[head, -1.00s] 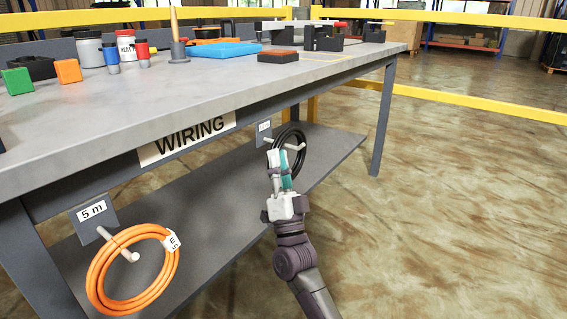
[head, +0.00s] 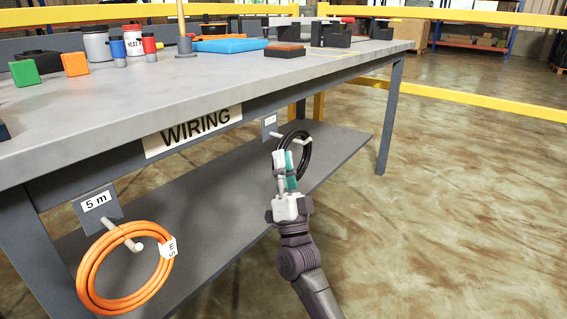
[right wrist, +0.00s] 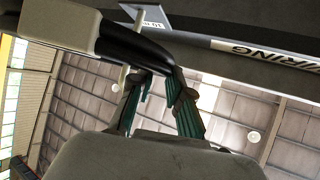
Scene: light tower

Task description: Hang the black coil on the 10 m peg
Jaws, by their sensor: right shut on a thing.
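The black coil (head: 306,150) is upright at the far peg under the bench front. My right gripper (head: 285,167) is shut on its lower near side. The 10 m peg (head: 282,135) comes out of a grey plate with a small label (head: 270,120); its tip shows within the coil's outline. I cannot tell whether the coil rests on the peg. In the right wrist view the coil (right wrist: 138,47) has a pale tag (right wrist: 58,27) and crosses in front of the peg (right wrist: 127,76). The right fingers (right wrist: 160,98) are teal. My left gripper is out of view.
An orange coil (head: 88,275) hangs on the 5 m peg (head: 136,246) at the near left. The bench's lower shelf (head: 205,195) lies behind and below. A bench leg (head: 389,120) stands right of the black coil. The floor at right is clear.

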